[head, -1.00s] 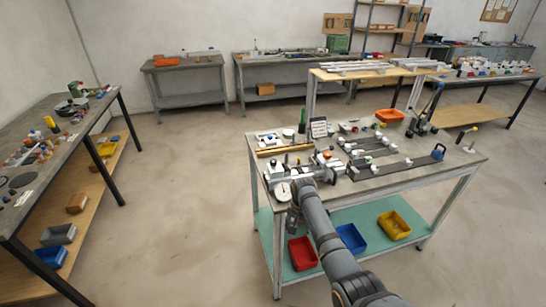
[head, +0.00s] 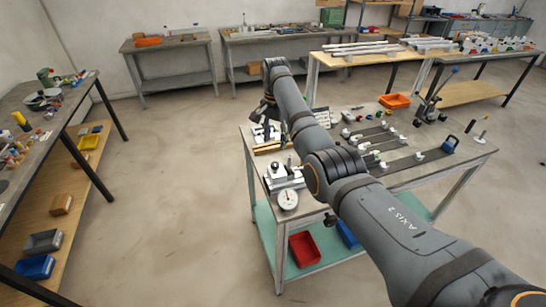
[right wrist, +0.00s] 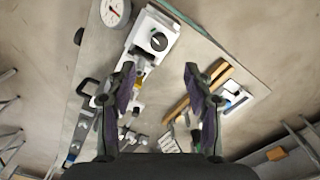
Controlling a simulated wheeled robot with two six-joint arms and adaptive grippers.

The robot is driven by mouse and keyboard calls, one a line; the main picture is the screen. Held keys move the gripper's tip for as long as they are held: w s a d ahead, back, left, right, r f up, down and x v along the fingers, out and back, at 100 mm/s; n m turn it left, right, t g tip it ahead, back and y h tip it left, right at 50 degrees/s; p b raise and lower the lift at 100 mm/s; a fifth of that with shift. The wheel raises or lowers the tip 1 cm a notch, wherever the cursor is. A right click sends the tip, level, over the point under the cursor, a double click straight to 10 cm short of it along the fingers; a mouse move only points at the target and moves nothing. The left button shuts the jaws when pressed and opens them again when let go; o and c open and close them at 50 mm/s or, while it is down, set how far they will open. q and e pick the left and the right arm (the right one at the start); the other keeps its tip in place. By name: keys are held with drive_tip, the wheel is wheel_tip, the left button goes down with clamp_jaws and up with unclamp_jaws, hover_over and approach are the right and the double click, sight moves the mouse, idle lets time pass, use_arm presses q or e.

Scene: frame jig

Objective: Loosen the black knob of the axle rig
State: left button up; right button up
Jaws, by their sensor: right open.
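A pale metal rig (head: 284,182) stands at the near left corner of the bench, with a white dial gauge (head: 288,200) in front of it. In the right wrist view a round black knob (right wrist: 159,41) sits on top of this rig, and the dial (right wrist: 115,12) shows at the top edge. I take this rig to be the axle rig. My right gripper (right wrist: 160,74) is open and empty, above the bench, with the knob apart from and beyond its fingertips. In the head view my right gripper (head: 266,110) hangs left of the forearm. My left gripper is out of view.
The bench (head: 452,175) also carries wooden bars (right wrist: 190,97), rails with a blue-handled piece (head: 449,145) and an orange bin (head: 395,101). My right arm hides part of the bench. A red bin (head: 304,249) is on the lower shelf. Open floor lies left of the bench.

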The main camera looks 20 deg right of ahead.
sight(275, 164)
drive_tip(key=f, duration=0.1)
drive_tip(key=f+p, duration=0.1)
drive_tip(key=shift+s+f, duration=0.3)
drive_tip(key=shift+s, duration=0.05)
wheel_tip(275, 164, down, 2)
drive_tip(key=shift+w+f, duration=0.1)
drive_tip(key=f, duration=0.4)
drive_tip(key=shift+w+f, duration=0.3)
drive_tip(key=shift+s+f, duration=0.1)
drive_tip(key=shift+f, duration=0.25)
drive_tip(key=shift+c, duration=0.5)
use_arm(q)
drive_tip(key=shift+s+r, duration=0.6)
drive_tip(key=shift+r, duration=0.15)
use_arm(e)
clamp_jaws()
